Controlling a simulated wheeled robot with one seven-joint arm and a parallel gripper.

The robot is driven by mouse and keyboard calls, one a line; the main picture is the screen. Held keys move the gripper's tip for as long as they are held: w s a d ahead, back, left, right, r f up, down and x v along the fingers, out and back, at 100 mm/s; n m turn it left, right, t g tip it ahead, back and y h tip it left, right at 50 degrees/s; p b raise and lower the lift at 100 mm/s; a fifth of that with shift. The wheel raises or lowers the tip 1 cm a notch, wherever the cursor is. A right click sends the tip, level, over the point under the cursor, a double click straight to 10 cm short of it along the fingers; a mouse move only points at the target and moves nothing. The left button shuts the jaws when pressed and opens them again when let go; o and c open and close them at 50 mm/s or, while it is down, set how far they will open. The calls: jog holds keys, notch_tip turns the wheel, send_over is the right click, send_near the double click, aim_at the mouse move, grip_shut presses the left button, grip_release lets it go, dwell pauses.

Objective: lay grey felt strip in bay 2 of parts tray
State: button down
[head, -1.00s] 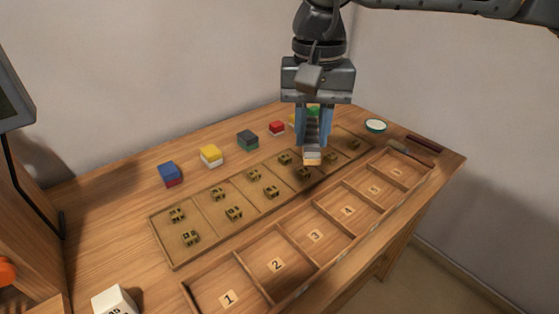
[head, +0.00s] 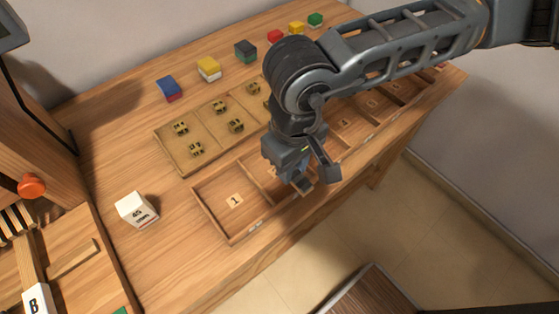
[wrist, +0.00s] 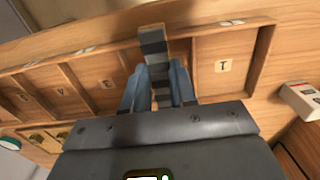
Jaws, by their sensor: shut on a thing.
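My gripper (head: 302,184) is low over the wooden parts tray (head: 209,217), around bay 2. In the wrist view my gripper (wrist: 159,90) is shut on a grey banded strip (wrist: 153,43), which sticks out past the fingertips toward the tray's long rail (wrist: 95,52). Bay 1 (wrist: 222,65) lies to its right and bay 3 (wrist: 107,83) to its left. The fingers and strip cover bay 2's label. I cannot tell whether the strip touches the tray floor. In the head view the strip is hard to make out against my gripper.
A shallow board (head: 165,150) with small brass parts lies behind the tray. Coloured blocks, among them a blue-red one (head: 170,89), line the back. A white cube (head: 136,210) stands left of the tray. The table's front edge is close to the tray.

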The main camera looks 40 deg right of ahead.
jog(key=w, duration=0.1)
jog(key=w+f, duration=0.1)
jog(key=w, duration=0.1)
jog(key=w+f, duration=0.1)
jog(key=shift+w+d+f+p, duration=0.15)
jog(key=shift+d+f+p, duration=0.1)
jog(key=shift+p, duration=0.1)
jog(key=shift+d+f+p, duration=0.1)
jog(key=shift+f+p, duration=0.4)
jog(key=shift+f, duration=1.5)
jog(key=shift+f, duration=0.2)
jog(key=c, duration=0.9)
grip_release()
jog(key=shift+r, duration=0.1)
notch_tip(320, 180, up, 12)
jog(key=shift+r+b, duration=0.1)
jog(key=shift+b, duration=0.75)
